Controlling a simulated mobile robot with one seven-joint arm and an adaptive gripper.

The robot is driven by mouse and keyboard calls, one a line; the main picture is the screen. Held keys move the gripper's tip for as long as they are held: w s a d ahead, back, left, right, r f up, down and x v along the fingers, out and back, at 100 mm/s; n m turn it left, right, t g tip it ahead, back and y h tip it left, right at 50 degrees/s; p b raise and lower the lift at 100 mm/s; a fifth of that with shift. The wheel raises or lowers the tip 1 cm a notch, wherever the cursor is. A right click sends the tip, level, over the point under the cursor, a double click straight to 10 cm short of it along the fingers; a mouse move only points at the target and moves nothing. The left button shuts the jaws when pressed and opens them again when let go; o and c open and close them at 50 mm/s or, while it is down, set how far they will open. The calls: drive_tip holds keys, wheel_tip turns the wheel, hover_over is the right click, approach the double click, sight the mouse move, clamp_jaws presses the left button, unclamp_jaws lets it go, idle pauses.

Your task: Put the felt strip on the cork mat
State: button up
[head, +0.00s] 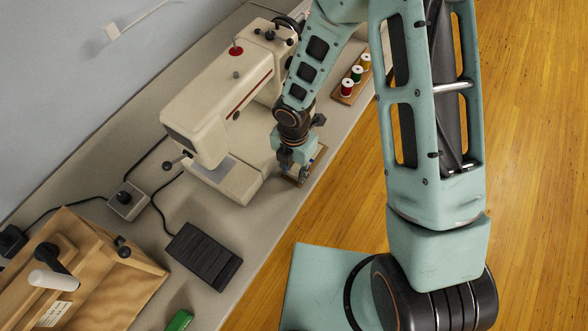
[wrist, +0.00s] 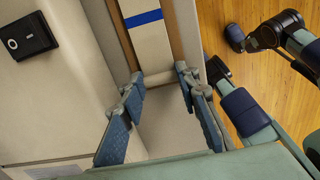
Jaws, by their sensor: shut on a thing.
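My gripper (head: 297,160) is low over the worktop, beside the front of the sewing machine. In the wrist view, the fingers (wrist: 161,78) are apart, with a pale piece (wrist: 161,79) between their tips. I cannot tell if this is the cork mat. In the head view, a small brown piece (head: 299,180) shows under my gripper, mostly hidden by it.
The cream sewing machine (head: 222,105) stands close to the left of my gripper. A spool rack (head: 347,97) with 3 spools is farther back. A black foot pedal (head: 203,256) and a wooden box (head: 135,280) are at the lower left. The worktop's edge runs close on the right.

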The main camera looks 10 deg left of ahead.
drive_tip(key=o, duration=0.8)
drive_tip(key=shift+f, duration=0.1)
wheel_tip(320, 180, up, 12)
drive_tip(key=p, duration=0.2)
drive_tip(key=shift+p, duration=0.35)
